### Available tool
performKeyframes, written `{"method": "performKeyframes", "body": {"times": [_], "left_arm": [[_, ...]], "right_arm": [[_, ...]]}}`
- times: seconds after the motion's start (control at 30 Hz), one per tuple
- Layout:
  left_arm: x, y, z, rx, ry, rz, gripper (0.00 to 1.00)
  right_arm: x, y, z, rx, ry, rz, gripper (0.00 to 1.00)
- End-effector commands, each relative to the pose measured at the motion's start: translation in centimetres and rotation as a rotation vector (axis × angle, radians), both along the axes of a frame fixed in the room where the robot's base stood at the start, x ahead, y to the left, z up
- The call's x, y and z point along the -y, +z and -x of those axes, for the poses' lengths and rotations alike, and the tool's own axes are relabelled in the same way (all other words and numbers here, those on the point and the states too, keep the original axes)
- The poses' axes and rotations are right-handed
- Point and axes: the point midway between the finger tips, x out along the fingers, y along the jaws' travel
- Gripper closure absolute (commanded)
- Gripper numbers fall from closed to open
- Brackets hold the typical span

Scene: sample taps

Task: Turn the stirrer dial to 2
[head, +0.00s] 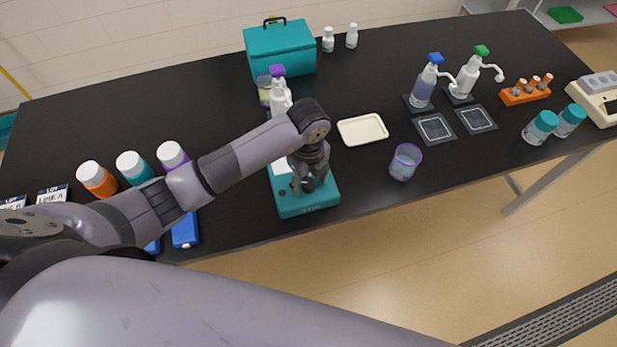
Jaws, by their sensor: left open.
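The stirrer (307,204) is a teal box with a pale top plate, near the front edge of the black bench in the head view. My left gripper (308,184) points down over its front part, open, with its fingers around or just above a small dark knob. The dial and its markings are mostly hidden by the fingers, so I cannot read its setting or tell whether the fingers touch it. My right gripper is not in view.
A cream tray (362,130) and a purple-rimmed beaker (405,162) stand right of the stirrer. A white bottle with a purple top (279,92) stands behind my arm. Capped jars (134,167) stand at left. The bench's front edge is close to the stirrer.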

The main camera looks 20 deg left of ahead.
Motion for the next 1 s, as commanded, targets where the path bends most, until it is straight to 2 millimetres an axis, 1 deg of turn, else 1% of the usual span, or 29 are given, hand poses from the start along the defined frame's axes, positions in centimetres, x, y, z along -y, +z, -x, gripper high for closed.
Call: {"method": "performKeyframes", "body": {"times": [0.27,0.9,1.0], "left_arm": [[0.01,-0.13,-0.02,0.001,0.000,0.001,0.49],[0.01,-0.07,-0.04,0.001,0.000,0.001,0.92],[0.01,-0.07,-0.04,0.001,0.000,0.001,0.98]], "right_arm": [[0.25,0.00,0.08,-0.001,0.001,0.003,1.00],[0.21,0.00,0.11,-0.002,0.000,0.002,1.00],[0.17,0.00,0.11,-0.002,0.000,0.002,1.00]]}}
